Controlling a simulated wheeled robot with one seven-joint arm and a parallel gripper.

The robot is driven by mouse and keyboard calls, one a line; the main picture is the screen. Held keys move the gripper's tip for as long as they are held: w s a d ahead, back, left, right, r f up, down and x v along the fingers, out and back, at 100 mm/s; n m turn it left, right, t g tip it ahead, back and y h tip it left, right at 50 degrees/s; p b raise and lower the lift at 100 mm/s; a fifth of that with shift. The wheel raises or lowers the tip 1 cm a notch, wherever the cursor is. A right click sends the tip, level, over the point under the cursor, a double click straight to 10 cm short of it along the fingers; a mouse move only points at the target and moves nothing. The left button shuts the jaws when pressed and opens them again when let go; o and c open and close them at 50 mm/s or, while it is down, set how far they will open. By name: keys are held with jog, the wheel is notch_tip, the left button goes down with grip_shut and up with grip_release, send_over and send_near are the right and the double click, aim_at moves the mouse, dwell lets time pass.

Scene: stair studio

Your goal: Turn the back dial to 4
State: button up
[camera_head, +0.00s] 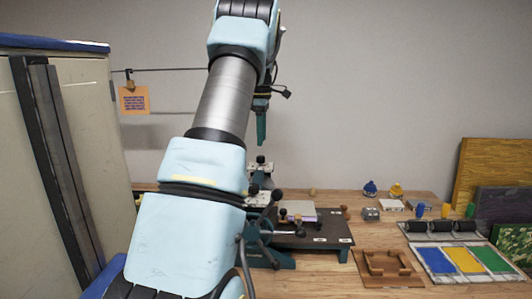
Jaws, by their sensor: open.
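My gripper (261,128) hangs over the back of the workbench, partly hidden behind my arm. One teal finger shows, pointing down, with nothing seen in it and the wall behind it. I cannot make out for certain which part is the back dial. A dark teal machine (318,230) with black knobs and a lever stands on the bench below my gripper, apart from it. My arm hides its left part. No dial numbers can be read at this size.
On the wooden bench (385,206) are a brown wooden frame (383,283), a tray with blue, yellow and green panels (463,259), and small blue (371,187) and yellow (397,190) objects. Boards lean at right. A tall cabinet (60,170) stands at left.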

aim_at(261, 157)
jog(key=f+p, duration=0.1)
jog(key=f, duration=0.2)
jog(key=f+p, duration=0.1)
jog(key=f, duration=0.3)
jog(key=shift+a, duration=0.2)
jog(key=shift+r, duration=0.1)
grip_shut()
